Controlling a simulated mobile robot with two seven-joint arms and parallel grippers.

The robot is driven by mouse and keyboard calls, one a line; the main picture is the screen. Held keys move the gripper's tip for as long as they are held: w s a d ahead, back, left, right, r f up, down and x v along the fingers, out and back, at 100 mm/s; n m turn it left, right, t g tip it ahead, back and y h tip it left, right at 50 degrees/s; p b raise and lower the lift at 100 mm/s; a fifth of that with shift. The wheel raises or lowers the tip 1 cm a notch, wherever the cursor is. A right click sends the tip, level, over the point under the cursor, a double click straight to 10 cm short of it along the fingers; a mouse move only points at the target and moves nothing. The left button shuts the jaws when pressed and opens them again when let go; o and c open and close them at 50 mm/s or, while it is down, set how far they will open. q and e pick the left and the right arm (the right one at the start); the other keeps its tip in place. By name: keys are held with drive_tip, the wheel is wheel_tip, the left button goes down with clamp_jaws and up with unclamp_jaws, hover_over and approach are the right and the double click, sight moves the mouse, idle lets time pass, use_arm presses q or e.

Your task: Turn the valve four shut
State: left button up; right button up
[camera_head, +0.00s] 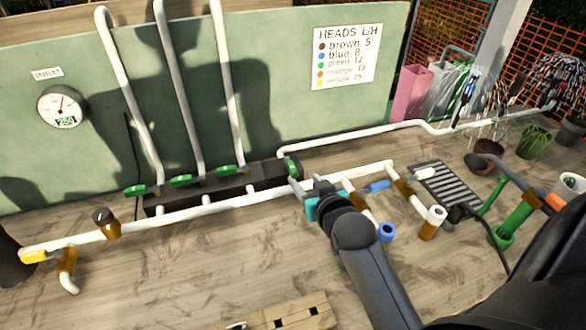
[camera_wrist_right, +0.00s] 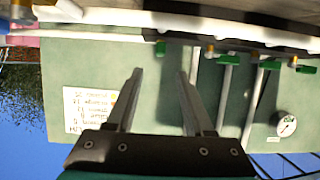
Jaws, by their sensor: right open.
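A row of green valve handles sits along the dark trough at the foot of the green board. Three of them, the left (camera_head: 135,190), the second (camera_head: 181,181) and the third (camera_head: 226,170), lie sideways across their pipes. The rightmost handle (camera_head: 291,168), fourth from the left, points more toward me; I see no number on it. It also shows in the right wrist view (camera_wrist_right: 160,48), which is upside down. My right gripper (camera_head: 302,188) is open and empty, close to this handle. Its fingers (camera_wrist_right: 159,72) reach toward the handle, apart from it. My left gripper is out of view.
A white pipe (camera_head: 130,229) with side branches runs along the floor in front of the trough (camera_head: 245,181). A gauge (camera_head: 62,107) and a sign (camera_head: 343,54) hang on the board (camera_head: 235,75). A wooden pallet (camera_head: 280,313) lies near the front. Plants and a grate (camera_head: 447,187) stand right.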

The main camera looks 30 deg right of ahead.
sight(293, 168)
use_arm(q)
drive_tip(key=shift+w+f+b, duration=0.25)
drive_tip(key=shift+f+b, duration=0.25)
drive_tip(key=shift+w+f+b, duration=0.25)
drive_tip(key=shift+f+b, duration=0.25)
use_arm(e)
drive_tip(key=x, duration=1)
drive_tip(key=shift+w+f, duration=0.1)
drive_tip(key=shift+w, duration=0.1)
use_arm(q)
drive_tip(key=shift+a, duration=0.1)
use_arm(e)
clamp_jaws()
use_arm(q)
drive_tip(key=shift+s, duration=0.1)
